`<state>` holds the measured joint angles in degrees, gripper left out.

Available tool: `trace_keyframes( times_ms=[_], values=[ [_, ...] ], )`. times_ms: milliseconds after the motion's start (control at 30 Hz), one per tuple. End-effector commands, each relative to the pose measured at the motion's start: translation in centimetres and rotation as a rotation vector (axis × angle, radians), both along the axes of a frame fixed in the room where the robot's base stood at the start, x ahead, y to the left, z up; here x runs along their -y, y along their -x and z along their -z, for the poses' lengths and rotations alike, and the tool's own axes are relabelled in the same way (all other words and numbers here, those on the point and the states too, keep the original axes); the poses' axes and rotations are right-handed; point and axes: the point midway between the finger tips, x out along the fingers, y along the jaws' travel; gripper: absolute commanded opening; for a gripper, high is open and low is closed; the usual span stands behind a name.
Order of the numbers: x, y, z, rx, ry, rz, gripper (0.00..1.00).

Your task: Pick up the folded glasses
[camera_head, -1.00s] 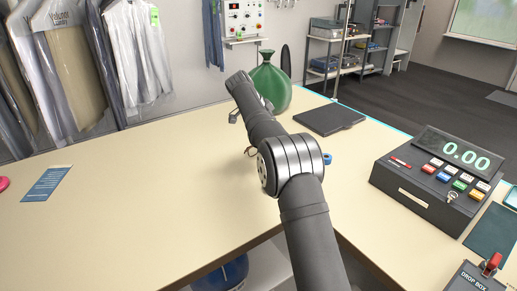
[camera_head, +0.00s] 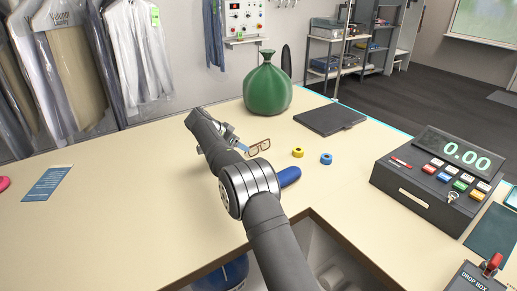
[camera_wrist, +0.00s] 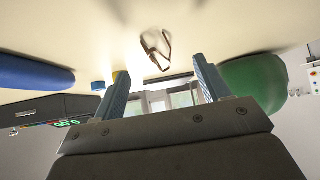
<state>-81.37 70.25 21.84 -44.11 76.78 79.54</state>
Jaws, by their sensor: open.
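The brown-framed glasses (camera_head: 258,147) lie on the counter, just right of my gripper in the head view. The wrist view also shows the glasses (camera_wrist: 157,52), beyond the fingertips and roughly between them, apart from both fingers. My gripper (camera_head: 237,143) is low over the counter, left of the glasses and partly hidden behind my arm. In the wrist view my gripper (camera_wrist: 160,65) has its two blue fingers wide apart with nothing between them.
A green sack (camera_head: 267,90) stands behind the glasses. A yellow roll (camera_head: 298,153), a blue roll (camera_head: 326,158) and a dark blue object (camera_head: 289,176) lie to the right. A black flat pad (camera_head: 329,119) and a cash register (camera_head: 435,180) are farther right. The counter's left is mostly clear.

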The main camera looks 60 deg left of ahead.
Motion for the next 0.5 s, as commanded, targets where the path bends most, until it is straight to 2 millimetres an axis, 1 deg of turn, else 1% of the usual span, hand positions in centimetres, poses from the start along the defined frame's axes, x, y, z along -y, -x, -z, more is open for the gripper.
trace_keyframes(
  times_ms=[33, 100, 367, 500],
  values=[
    [0.0, -0.6, 0.6, 0.0, 0.001, 0.002, 0.69],
    [-0.1, -1.0, 1.0, 0.0, 0.001, 0.002, 0.69],
    [-0.2, -2.1, 2.1, -0.001, 0.002, 0.0, 0.69],
    [-0.1, -3.6, 3.6, -0.001, 0.002, 0.002, 0.69]
  ],
)
